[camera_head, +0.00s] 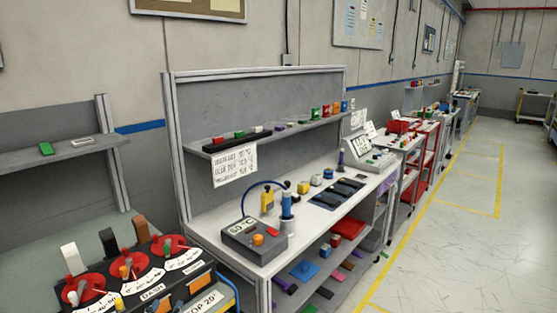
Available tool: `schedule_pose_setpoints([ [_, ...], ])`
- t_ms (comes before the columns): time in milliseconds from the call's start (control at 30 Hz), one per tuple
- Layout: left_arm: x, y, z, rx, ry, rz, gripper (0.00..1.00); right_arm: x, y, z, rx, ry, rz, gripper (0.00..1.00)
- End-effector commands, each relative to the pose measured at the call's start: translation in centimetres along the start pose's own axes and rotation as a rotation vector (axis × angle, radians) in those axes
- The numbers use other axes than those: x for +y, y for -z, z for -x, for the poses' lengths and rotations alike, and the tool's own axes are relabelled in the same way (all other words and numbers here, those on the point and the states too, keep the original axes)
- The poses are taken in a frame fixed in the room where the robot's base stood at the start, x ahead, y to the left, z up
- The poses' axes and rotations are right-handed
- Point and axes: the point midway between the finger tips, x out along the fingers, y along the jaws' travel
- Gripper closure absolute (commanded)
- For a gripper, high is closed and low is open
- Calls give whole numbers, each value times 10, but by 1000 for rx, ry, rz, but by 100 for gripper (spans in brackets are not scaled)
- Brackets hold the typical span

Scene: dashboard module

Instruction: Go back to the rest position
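Neither of my grippers nor my arms show in the head view. The dashboard module (140,283) stands at the lower left on a workbench, cut off by the bottom edge. It is a black panel with three red round dials bearing white scale labels. White, black and brown upright blocks stand behind the dials. Orange pieces sit on its front, beside a label that seems to read "TOP 20". A blue cable curves along its right side.
A second workbench (325,223) with a shelf (285,131) stands in the middle, holding a grey box (253,240), a blue cylinder (287,205) and black trays. More benches and red carts (425,165) line the wall. The floor (445,240) at right is clear, with yellow lines.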

Motion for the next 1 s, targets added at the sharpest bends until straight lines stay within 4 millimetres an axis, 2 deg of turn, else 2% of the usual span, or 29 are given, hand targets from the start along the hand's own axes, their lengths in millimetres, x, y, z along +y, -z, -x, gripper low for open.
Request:
schedule_pose_setpoints([
  [33, 16, -34, 12, -113, -41, 54, 66, 0, 0, 0, 0, 0, 0, 66],
  [100, 38, -77, 33, -268, -100, 116, 66, 0, 0, 0, 0, 0, 0, 66],
  [200, 68, -124, 67, -450, -182, 181, 66, 0, 0, 0, 0, 0, 0, 66],
  [400, 112, -176, 129, -698, -312, 257, 66, 0, 0, 0, 0, 0, 0, 66],
  [667, 152, -209, 206, -932, -460, 321, 66, 0, 0, 0, -1, 0, 0, 66],
  [867, 185, -254, 182, -961, -472, 312, 66, 0, 0, 0, -1, 0, 0, 66],
  [1000, 211, -292, 168, -979, -480, 307, 66, 0, 0, 0, -1, 0, 0, 66],
])
